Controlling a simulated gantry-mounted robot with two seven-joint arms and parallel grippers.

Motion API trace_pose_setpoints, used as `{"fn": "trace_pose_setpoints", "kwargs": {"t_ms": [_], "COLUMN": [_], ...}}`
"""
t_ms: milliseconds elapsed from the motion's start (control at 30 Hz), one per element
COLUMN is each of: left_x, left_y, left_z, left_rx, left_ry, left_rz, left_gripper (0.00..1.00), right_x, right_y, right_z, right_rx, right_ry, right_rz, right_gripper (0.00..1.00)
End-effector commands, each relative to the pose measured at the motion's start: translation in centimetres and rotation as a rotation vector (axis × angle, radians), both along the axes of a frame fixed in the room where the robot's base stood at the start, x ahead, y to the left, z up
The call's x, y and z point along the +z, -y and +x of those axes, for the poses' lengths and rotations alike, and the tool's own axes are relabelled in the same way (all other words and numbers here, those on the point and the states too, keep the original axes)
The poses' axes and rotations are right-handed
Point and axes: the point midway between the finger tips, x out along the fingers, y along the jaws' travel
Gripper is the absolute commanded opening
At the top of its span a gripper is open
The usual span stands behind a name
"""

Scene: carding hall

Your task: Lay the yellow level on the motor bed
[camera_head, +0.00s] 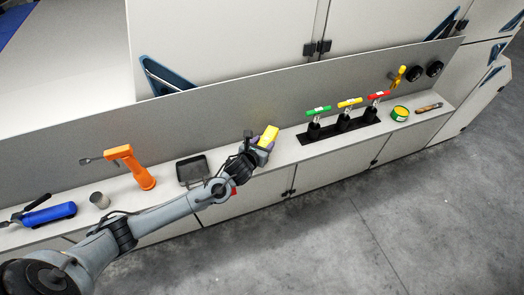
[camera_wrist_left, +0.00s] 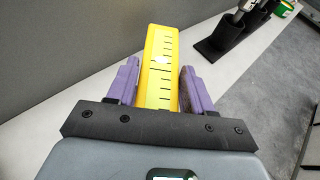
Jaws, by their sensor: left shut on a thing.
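The yellow level (camera_head: 269,135) is a yellow bar with dark ruler-like marks. It also shows in the left wrist view (camera_wrist_left: 160,62), where it points away from me between purple fingers. My left gripper (camera_head: 262,147) is shut on it over the light shelf, near the grey back panel. I cannot tell how high the level is above the shelf. No thing is plainly marked as the motor bed; a dark, shallow, square tray-like piece (camera_head: 192,170) stands on the shelf left of my gripper. My right gripper is not in view.
Left on the shelf (camera_head: 165,190) stand an orange drill-like tool (camera_head: 140,170), a grey cup (camera_head: 100,200) and a blue tool (camera_head: 48,214). Right are a black rack (camera_head: 342,127) with three coloured-handled tools, a green-yellow tin (camera_head: 400,113) and a brown-handled tool (camera_head: 429,107).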

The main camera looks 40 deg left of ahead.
Motion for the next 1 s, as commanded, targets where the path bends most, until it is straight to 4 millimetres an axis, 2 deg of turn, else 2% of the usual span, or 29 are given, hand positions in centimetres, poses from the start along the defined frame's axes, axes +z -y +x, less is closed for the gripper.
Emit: {"fn": "trace_pose_setpoints", "kwargs": {"t_ms": [233,500,933,967,1000], "left_x": [-0.9,-4.0,-4.4,-4.6,-4.6], "left_y": [-0.4,-0.4,-0.4,-0.4,-0.4], "left_z": [0.1,0.0,0.1,0.0,0.0], "left_rx": [-0.001,0.001,-0.001,-0.001,-0.001], "left_ry": [0.002,0.002,0.003,0.000,0.000], "left_rz": [-0.002,-0.002,0.000,0.001,0.001], "left_gripper": [0.06,0.06,0.06,0.52,0.59], "right_x": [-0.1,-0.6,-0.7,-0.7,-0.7], "right_y": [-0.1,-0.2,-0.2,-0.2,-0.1], "right_z": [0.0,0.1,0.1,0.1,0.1], "right_rx": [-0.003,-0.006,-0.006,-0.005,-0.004], "right_ry": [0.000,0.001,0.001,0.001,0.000], "right_rz": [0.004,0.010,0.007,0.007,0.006], "right_gripper": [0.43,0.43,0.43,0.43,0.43]}}
